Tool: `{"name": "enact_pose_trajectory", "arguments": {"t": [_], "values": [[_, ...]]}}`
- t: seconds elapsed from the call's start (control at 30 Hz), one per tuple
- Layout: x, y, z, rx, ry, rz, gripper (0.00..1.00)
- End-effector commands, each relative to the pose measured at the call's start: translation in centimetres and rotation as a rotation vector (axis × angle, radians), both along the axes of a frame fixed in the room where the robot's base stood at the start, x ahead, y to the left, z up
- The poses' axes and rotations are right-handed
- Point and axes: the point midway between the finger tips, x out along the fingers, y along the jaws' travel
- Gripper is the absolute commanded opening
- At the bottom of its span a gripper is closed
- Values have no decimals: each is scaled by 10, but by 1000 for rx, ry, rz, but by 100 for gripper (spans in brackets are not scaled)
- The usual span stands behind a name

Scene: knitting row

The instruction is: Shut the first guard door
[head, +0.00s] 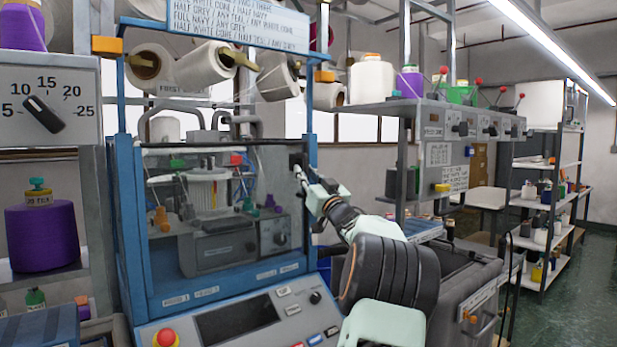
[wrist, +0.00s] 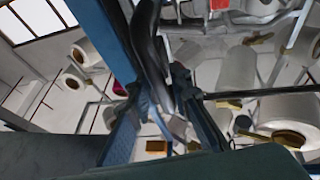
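The first machine's blue frame (head: 129,215) stands at the centre left in the head view. A clear guard pane with a dark top edge (head: 215,146) shows across its front, with white and grey mechanism behind it; I cannot tell how far it stands open. My gripper (head: 299,168) is at the frame's right post (head: 312,155), beside a small dark fitting near the pane's right edge. In the wrist view, a blue beam (wrist: 108,30) and a curved black bar (wrist: 152,55) are close to the fingers. Whether the fingers are around or touching anything is unclear.
A control panel with a red stop button (head: 165,338) juts out below the frame. Several yarn cones (head: 205,68) hang above. A purple cone (head: 42,237) stands on the left shelf. A grey cart (head: 470,285) is to the right of my arm. Open floor lies far right.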

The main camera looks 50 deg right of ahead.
Motion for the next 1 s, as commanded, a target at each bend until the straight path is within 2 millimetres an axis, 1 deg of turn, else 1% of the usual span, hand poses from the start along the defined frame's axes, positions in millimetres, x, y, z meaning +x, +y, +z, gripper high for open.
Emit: {"name": "enact_pose_trajectory", "arguments": {"t": [0.17, 0.23, 0.7, 0.83, 1.0], "values": [[-10, 5, -5, -1, 3, 0, 19], [-17, 8, -8, 1, 3, -1, 19], [-83, 38, -37, -1, 1, -4, 19], [-94, 43, -43, 0, 0, -2, 19], [-101, 46, -45, -1, -2, -2, 19]]}}
